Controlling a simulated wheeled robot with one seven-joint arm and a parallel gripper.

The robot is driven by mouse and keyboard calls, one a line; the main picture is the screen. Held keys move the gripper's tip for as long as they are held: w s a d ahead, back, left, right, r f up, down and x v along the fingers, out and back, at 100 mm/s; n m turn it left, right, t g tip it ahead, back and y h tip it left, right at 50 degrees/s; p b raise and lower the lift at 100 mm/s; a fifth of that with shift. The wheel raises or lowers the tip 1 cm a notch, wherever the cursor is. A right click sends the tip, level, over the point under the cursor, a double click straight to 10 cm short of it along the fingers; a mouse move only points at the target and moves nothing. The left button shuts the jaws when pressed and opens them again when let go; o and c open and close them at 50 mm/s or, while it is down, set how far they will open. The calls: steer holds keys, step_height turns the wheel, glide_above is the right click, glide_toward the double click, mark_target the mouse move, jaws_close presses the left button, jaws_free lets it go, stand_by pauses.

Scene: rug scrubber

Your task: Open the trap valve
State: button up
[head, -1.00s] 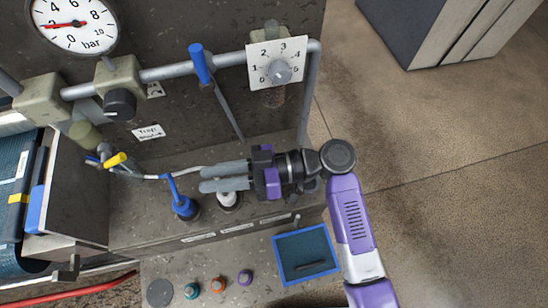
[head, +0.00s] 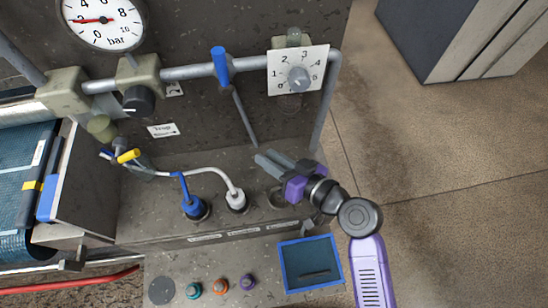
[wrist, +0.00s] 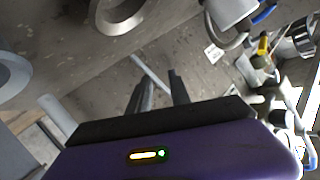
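A small label (head: 163,130) on the upright panel seems to start with "Trap", but its text is too small to be sure. Left of it, a valve with a yellow handle (head: 128,156) sits near an olive cylinder (head: 102,127); the handle also shows in the wrist view (wrist: 263,44). I cannot tell whether this valve is open or shut. My gripper (head: 265,157) is over the ledge, well right of the yellow handle.
A blue plug (head: 195,207) and a white plug (head: 236,201) with hoses stand on the ledge, left of my gripper. Above are a pipe with a blue lever (head: 221,65), a black knob (head: 137,100), a numbered dial (head: 298,75) and a gauge (head: 103,20). A blue-rimmed tray (head: 311,264) lies in front.

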steer(key=shift+d+f+h, duration=0.1)
steer(key=shift+d+h, duration=0.2)
steer(key=shift+d, duration=0.15)
steer(key=o, duration=0.3)
